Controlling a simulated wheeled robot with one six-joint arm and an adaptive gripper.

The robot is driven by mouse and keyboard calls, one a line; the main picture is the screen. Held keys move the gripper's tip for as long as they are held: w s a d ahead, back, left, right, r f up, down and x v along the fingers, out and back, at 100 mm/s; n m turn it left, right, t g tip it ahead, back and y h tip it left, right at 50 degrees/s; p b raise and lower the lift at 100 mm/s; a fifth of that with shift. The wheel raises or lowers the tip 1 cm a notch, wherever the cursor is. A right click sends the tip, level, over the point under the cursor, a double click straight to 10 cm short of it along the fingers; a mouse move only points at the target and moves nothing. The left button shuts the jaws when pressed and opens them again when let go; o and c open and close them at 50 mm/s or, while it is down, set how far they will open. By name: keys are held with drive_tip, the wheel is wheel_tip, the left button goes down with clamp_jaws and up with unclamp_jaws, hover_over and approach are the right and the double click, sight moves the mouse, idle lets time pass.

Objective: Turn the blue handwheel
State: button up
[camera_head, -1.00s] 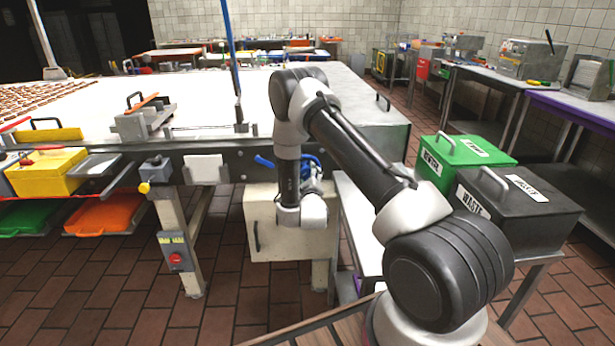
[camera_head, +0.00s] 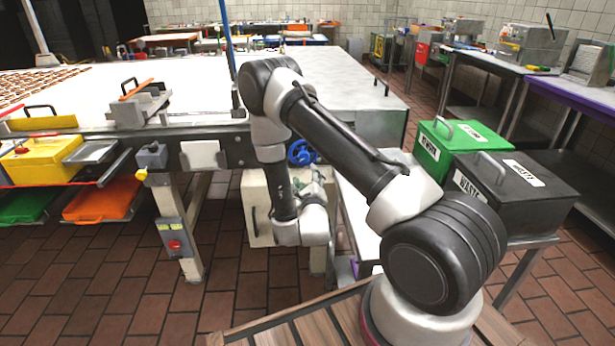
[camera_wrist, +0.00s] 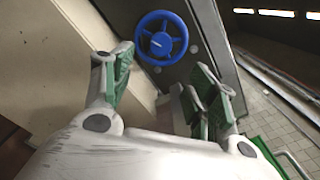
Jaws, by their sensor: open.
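The blue handwheel (camera_head: 301,153) is mounted on the side of the long table, partly hidden behind my arm in the head view. In the wrist view the handwheel (camera_wrist: 161,38) shows whole, a spoked blue ring on a dark metal panel. My gripper (camera_wrist: 166,75) is open and empty, with its green-padded fingers spread below the wheel in that view. The wheel lies beyond the fingertips, between them from left to right, and nothing touches it.
A cream cabinet (camera_head: 258,205) stands under the table by the wheel. A green bin (camera_head: 428,150) and a black waste bin (camera_head: 478,203) stand to the right. A red-button box (camera_head: 174,240) sits on the table leg. Brick floor is open at front left.

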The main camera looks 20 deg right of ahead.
drive_tip(key=n, duration=2.7)
approach(304, 158)
drive_tip(key=w, duration=0.2)
drive_tip(key=x, duration=0.8)
drive_tip(key=shift+d, duration=0.35)
drive_tip(key=c, duration=1)
